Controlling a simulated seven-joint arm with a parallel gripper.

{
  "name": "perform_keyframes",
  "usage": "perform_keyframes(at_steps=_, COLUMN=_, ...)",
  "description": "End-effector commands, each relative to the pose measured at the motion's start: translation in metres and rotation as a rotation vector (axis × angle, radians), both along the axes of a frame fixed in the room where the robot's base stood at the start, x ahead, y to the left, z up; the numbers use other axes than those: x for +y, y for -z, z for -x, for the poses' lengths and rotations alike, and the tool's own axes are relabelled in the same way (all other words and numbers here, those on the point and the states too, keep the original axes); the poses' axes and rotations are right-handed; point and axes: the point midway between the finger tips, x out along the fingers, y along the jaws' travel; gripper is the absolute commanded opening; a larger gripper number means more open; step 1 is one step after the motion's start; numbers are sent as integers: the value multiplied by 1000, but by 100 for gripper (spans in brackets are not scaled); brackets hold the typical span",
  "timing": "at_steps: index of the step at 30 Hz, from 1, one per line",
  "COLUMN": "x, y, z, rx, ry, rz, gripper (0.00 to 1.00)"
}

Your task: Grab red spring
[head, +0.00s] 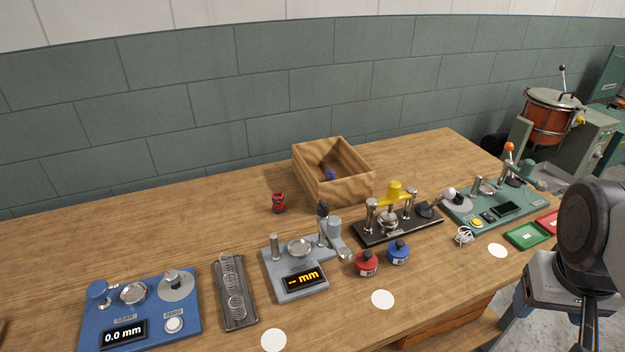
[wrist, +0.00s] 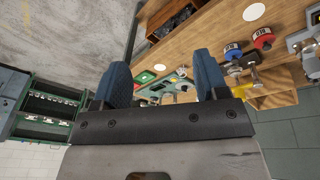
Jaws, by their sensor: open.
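The red spring (head: 278,202) stands upright on the wooden table, just left of the wooden box. It is a short coil with dark parts showing. My gripper (head: 587,322) is at the right edge of the head view, beyond the table's right side and far from the spring. In the wrist view my gripper (wrist: 162,88) shows two blue fingertips set wide apart with nothing between them. I cannot make out the red spring in the wrist view.
A wooden box (head: 351,186) with a small blue item inside stands behind the devices. A blue gauge (head: 140,312), a grey gauge (head: 296,274), a black press (head: 398,224), and red (head: 366,264) and blue (head: 398,253) pots line the front. The table's back left is clear.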

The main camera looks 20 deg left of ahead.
Motion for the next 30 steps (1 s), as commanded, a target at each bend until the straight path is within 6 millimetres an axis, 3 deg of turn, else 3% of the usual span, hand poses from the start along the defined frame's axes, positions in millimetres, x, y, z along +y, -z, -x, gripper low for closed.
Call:
perform_keyframes(at_steps=8, x=21, y=-1, z=-53, rx=61, ry=-258, rz=180, gripper=67)
perform_keyframes(at_steps=17, x=60, y=1, z=-114, rx=117, ry=-557, rz=393, gripper=67)
perform_keyframes(at_steps=23, x=97, y=6, z=-154, rx=144, ry=-754, rz=538, gripper=67)
perform_keyframes(at_steps=30, x=154, y=15, z=-198, rx=170, ry=-988, rz=719, gripper=67)
